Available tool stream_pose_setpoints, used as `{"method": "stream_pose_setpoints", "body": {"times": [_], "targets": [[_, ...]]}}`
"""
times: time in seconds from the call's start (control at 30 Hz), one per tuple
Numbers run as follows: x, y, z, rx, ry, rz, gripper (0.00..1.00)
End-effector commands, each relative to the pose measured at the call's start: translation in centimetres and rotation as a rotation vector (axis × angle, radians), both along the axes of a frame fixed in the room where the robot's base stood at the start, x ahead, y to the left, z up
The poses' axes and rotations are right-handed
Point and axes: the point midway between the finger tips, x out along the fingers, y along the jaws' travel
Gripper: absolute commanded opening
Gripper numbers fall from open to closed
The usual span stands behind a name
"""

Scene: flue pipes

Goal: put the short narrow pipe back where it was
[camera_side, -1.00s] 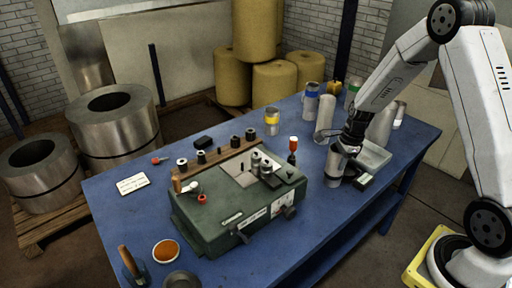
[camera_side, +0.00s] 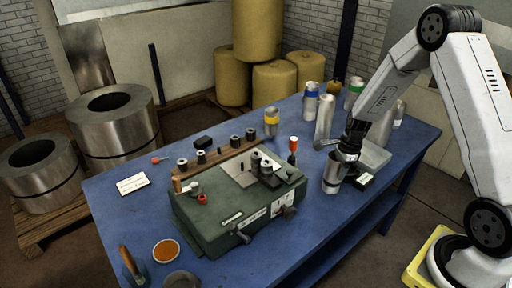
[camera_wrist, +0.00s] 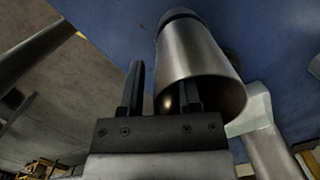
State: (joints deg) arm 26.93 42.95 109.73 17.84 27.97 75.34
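A short plain metal pipe (camera_side: 332,174) stands upright on the blue table, right of the green machine. I take it for the short narrow pipe, but cannot confirm its size. My gripper (camera_side: 343,152) is at its top rim in the side view. In the wrist view my gripper (camera_wrist: 161,80) has one finger outside the pipe (camera_wrist: 199,55) and one inside its mouth. A visible gap remains between the fingers, and I see no firm grip on the wall. Contact with the rim cannot be told. The pipe's lower end is hard to see.
Behind stand a tall plain pipe (camera_side: 324,117) and pipes with blue (camera_side: 311,98), yellow (camera_side: 271,122) and green (camera_side: 354,92) bands. The green machine (camera_side: 238,208) is left. The table's front right edge is near.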

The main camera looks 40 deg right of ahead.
Motion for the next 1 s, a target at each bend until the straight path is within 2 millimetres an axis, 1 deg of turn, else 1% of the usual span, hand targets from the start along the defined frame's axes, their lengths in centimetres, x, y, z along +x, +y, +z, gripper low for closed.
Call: {"method": "stream_pose_setpoints", "body": {"times": [0.27, 0.47, 0.67, 1.0], "targets": [[0.0, 0.0, 0.2, 0.0, -0.001, 0.0, 0.43], [0.0, -0.1, 1.2, 0.0, -0.002, -0.001, 0.43], [-0.2, -0.4, 3.4, -0.001, -0.002, 0.001, 0.43], [-0.5, -1.1, 8.4, -0.001, -0.003, 0.0, 0.43]]}}
